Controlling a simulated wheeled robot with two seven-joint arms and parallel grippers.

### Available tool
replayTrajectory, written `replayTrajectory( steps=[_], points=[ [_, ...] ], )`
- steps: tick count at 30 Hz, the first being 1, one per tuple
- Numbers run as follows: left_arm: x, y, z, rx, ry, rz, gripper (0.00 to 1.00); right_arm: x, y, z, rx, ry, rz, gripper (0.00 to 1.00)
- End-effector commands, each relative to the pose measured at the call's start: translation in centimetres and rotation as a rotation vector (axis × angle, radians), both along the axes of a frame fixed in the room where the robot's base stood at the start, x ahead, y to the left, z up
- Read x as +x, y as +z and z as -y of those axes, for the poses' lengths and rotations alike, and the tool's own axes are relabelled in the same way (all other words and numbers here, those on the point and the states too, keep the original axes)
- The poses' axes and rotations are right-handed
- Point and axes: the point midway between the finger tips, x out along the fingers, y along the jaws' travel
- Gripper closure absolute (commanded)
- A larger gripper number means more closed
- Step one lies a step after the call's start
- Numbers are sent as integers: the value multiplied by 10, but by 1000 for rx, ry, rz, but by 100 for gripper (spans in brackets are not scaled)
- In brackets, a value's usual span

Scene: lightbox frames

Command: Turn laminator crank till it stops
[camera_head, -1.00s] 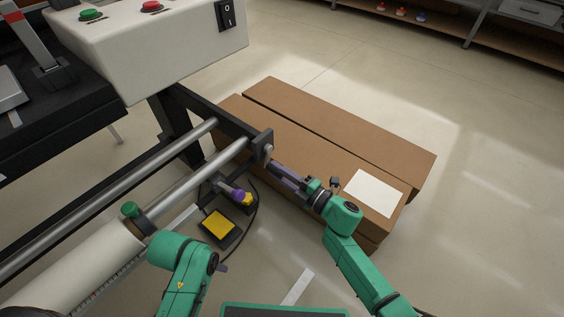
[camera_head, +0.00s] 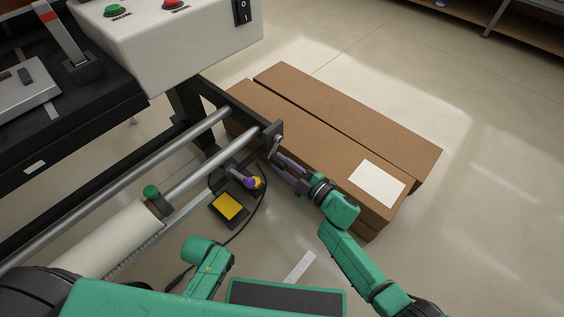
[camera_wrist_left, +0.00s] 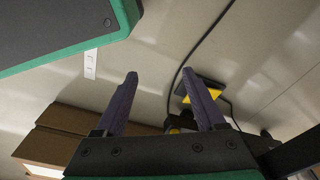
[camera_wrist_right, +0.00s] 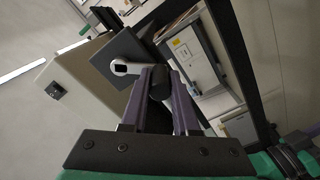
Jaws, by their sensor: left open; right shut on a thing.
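The laminator (camera_head: 165,55) stands at the left, with a white control housing above steel rollers (camera_head: 190,172). Its crank (camera_head: 275,145) is at the right end of the frame, on a dark end plate; the right wrist view shows a pale metal crank arm (camera_wrist_right: 122,68) and a black handle (camera_wrist_right: 158,86). My right gripper (camera_head: 280,163) is shut on that handle, with one purple finger on each side. My left gripper (camera_wrist_left: 166,98) is open and empty in its wrist view.
Two long brown cardboard boxes (camera_head: 340,115) lie on the floor close behind my right gripper. Floor at the right is clear.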

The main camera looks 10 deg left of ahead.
Motion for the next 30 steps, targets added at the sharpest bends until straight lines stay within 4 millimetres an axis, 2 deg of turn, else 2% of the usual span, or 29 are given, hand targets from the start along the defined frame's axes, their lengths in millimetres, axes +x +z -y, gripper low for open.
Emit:
replayTrajectory(
  steps=[6, 7, 9, 23, 26, 30],
  points=[
    [0, 0, 0, 0, 0, 0, 28, -1, -2, 0, -2, 1, -3, 100],
    [0, 0, 0, 0, 0, 0, 28, -1, -2, 0, -2, 1, -3, 64],
    [0, 0, 0, 0, 0, 0, 28, -1, -2, 0, -2, 1, -2, 42],
    [1, 1, 0, 0, -1, 1, 28, -1, 0, 2, -1, 1, 0, 42],
    [0, 1, 0, 0, 0, 5, 28, -7, 0, 9, -1, 0, -1, 42],
    [-12, -13, -6, 10, 3, -9, 28, -25, 0, 33, -3, 0, -3, 42]
  ],
)
